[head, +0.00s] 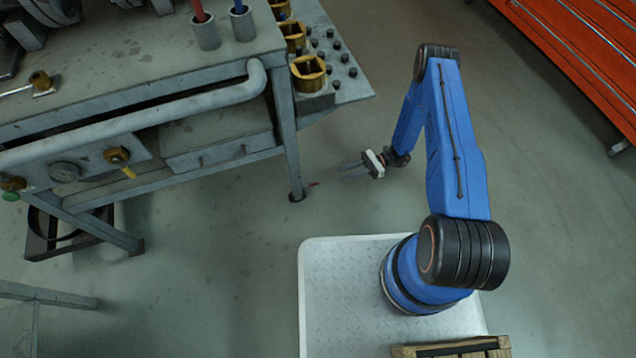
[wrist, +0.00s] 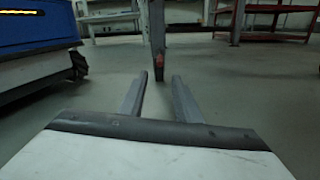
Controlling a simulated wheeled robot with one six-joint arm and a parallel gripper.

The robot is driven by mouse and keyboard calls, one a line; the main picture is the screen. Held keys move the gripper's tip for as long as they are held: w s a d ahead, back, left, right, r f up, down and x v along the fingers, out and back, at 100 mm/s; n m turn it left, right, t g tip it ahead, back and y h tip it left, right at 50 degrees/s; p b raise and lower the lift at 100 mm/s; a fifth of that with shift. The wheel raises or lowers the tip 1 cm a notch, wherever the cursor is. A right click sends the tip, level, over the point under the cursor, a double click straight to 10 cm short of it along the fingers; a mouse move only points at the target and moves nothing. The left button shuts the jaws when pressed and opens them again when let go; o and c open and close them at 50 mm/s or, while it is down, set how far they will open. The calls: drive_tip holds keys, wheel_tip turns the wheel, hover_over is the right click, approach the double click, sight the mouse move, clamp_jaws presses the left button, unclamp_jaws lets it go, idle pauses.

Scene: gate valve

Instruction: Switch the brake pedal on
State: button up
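The brake pedal (head: 314,184) appears as a small red piece at the foot of the workbench's front right leg in the head view. In the wrist view the red pedal (wrist: 161,66) is straight ahead, low on the grey leg. My gripper (head: 346,169) is low, to the right of the leg and apart from the pedal. In the wrist view my gripper (wrist: 160,77) has two grey fingers spread with a clear gap, and nothing is between them. The pedal lies beyond the fingertips, roughly in line with the gap. Its exact tilt is too small to tell.
The grey workbench (head: 220,155) stands at the left with a thick pipe (head: 150,118) along its front edge. A dark ring-shaped part (head: 60,232) is under it. An orange-red cabinet (head: 580,55) is at the upper right. The floor around my gripper is clear.

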sight(310, 185)
drive_tip(key=x, duration=1.2)
drive_tip(key=shift+s+a, duration=0.15)
drive_tip(key=shift+a, duration=0.1)
clamp_jaws()
